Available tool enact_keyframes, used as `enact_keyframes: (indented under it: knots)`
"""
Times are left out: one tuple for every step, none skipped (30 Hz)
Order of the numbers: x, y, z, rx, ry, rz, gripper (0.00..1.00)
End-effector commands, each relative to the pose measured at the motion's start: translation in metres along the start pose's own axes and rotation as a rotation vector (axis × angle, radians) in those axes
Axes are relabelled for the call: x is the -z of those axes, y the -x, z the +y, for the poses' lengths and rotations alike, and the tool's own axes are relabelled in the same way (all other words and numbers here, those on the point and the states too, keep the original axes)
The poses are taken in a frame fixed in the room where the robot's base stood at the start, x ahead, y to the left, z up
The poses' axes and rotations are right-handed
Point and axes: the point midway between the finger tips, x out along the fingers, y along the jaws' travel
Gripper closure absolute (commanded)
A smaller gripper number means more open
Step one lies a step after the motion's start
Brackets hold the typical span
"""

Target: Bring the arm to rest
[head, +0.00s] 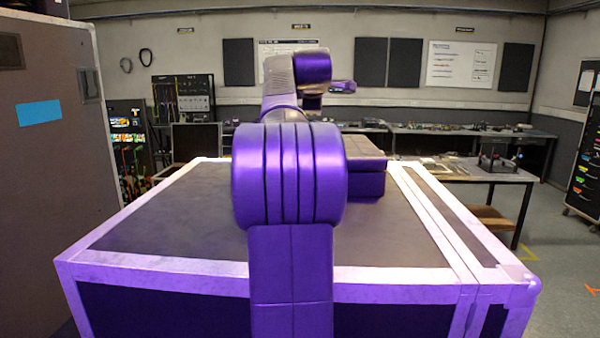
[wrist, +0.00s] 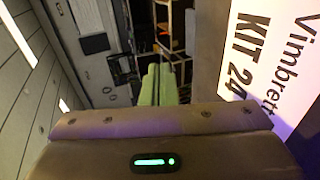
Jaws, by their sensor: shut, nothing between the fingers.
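My gripper shows in the wrist view, with its two pale green fingers (wrist: 158,84) together and nothing visible between them. Its brown body with a green light fills the bottom of that view. In the head view my purple arm rises in the middle and is folded, reaching up and away over a large case. The gripper end shows only in part there, small, at the right of the upper arm, held in the air.
A tall case (head: 45,150) stands close at left. A bench (head: 480,172) is at back right. A white sign (wrist: 270,60) reads "KIT 24".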

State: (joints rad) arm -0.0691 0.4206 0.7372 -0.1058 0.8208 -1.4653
Motion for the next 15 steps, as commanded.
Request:
enact_keyframes:
  knots:
    - [0.0, -0.001, 0.0, 0.0, 0.0, 0.0, 1.0]
    - [0.0, -0.002, 0.0, 0.0, 0.0, 0.0, 1.0]
    - [0.0, -0.004, 0.001, 0.0, 0.0, 0.0, 1.0]
    - [0.0, -0.006, 0.001, 0.001, 0.0, 0.0, 1.0]
    - [0.0, -0.009, 0.001, 0.001, 0.0, 0.0, 1.0]
    - [0.0, -0.014, 0.001, 0.002, 0.0, 0.0, 1.0]
    - [0.0, -0.018, 0.001, 0.002, 0.0, -0.001, 1.0]
    - [0.0, -0.023, 0.001, 0.003, 0.0, -0.001, 1.0]
    - [0.0, -0.03, 0.001, 0.004, 0.0, -0.001, 1.0]
    - [0.0, -0.035, 0.001, 0.003, 0.0, -0.001, 1.0]
    - [0.0, -0.04, 0.002, 0.002, 0.0, -0.001, 1.0]
    - [0.0, -0.047, 0.002, 0.002, 0.0, -0.001, 1.0]
    - [0.0, -0.052, 0.002, 0.002, 0.0, -0.001, 1.0]
    - [0.0, -0.058, 0.002, 0.003, 0.0, -0.001, 1.0]
    - [0.0, -0.065, 0.002, 0.002, 0.0, -0.001, 1.0]
